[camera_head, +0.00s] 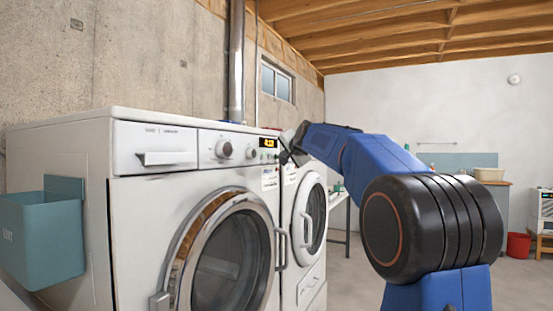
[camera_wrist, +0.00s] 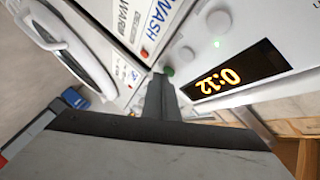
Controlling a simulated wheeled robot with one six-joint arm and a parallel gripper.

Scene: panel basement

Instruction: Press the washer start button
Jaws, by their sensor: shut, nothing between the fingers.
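The white washer (camera_head: 150,230) stands at the left in the head view, with a round door, a knob and a lit orange display (camera_head: 268,142) on its panel. In the wrist view the display (camera_wrist: 230,80) reads 0:12, and a small green button (camera_wrist: 168,71) lies right at the fingertips. My gripper (camera_head: 287,156) is shut and empty, at the right end of the panel; its fingers (camera_wrist: 160,82) show from behind in the wrist view. The fingertip partly covers the green button, and I cannot tell whether they touch. A small green light (camera_wrist: 217,43) glows beside the display.
A second white front-loader (camera_head: 312,270) stands just beyond the washer. A teal bin (camera_head: 45,235) hangs on the washer's left side. A small red button (camera_wrist: 144,53) and grey round buttons (camera_wrist: 187,54) are near the fingertips. Open floor lies at the right.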

